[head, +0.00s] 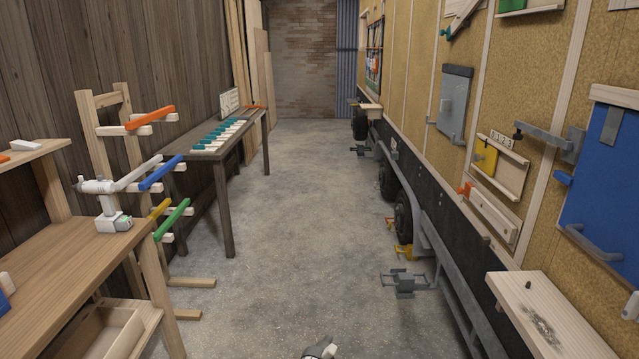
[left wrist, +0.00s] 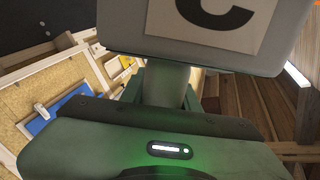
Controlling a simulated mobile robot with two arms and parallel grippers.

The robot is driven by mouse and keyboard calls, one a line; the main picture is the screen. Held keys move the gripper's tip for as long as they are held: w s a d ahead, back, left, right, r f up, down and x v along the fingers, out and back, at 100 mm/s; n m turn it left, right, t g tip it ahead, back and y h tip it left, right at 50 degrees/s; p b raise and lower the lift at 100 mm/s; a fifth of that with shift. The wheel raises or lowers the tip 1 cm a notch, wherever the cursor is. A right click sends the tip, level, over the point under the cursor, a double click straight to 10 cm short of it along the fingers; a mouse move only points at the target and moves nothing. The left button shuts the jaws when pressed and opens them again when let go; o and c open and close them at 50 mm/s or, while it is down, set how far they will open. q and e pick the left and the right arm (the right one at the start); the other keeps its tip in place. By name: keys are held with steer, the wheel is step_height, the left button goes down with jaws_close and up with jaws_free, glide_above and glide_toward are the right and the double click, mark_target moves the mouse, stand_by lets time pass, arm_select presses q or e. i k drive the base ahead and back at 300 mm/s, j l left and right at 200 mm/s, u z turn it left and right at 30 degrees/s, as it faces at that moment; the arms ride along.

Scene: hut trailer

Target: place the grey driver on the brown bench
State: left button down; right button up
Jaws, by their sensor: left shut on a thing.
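My left gripper (left wrist: 166,90) is shut on the handle of a grey driver (left wrist: 205,50), whose blocky end bears a pale label with a dark letter C. The rest of this driver is hidden in the left wrist view. A small grey and white piece shows at the bottom edge of the head view; I cannot tell whether it is the driver's tip. The brown bench (head: 62,250) stands at the left in the head view, with bare wood in its middle. The held driver is apart from it. My right gripper is not in view.
A pale drill-like tool (head: 103,203) stands at the bench's far right corner. Beyond is a wooden rack (head: 105,125) with coloured arms, then a dark long table (head: 222,150). A trailer wall with a jutting wooden shelf (head: 550,315) lines the right.

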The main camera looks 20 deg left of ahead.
mark_target(82, 253)
steer(key=i+j+u, duration=0.25)
steer(key=i+u, duration=0.15)
steer(key=i, duration=0.35)
steer(key=i+u, duration=0.4)
steer(key=i, duration=0.35)
steer(key=i+u, duration=0.4)
steer(key=i+l+u, duration=0.1)
steer(key=i+u, duration=0.3)
steer(key=i, duration=0.2)
steer(key=i+l+u, duration=0.25)
steer(key=i+u, duration=0.15)
steer(key=i+l+u, duration=0.2)
steer(key=i+u, duration=0.2)
steer(key=i+l+u, duration=0.8)
steer(key=k+j, duration=0.05)
steer(key=k, duration=0.05)
